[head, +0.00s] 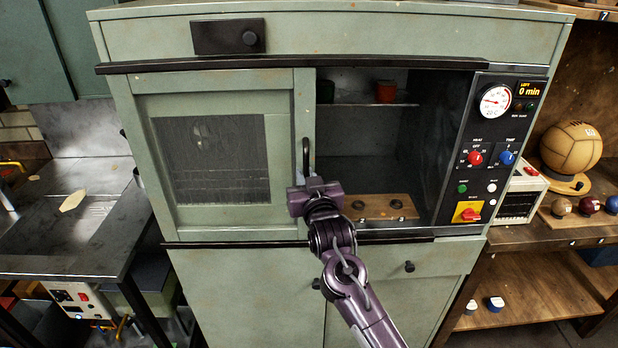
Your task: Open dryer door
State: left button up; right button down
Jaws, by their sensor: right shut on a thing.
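The dryer (455,15) is a green cabinet in the middle of the head view. Its sliding door (140,170), with a dark mesh window, covers the left half of the front. The right half is open and shows the dark inside. My right gripper (306,180) is at the door's right edge, shut on the black door handle (306,152). The handle's lower part is hidden by the gripper. My left gripper is not in view.
A control panel (490,150) with a gauge and knobs is right of the opening. Inside are a wooden block (375,207) and a red cup (386,92). A ball (571,147) stands on the right shelf; a metal workbench (70,235) is at left.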

jog(key=c, duration=1.5)
grip_release()
jog(key=shift+d, duration=0.1)
jog(key=shift+c, duration=0.2)
jog(key=b+v, duration=0.2)
jog(key=v, duration=0.5)
jog(key=shift+s, duration=0.4)
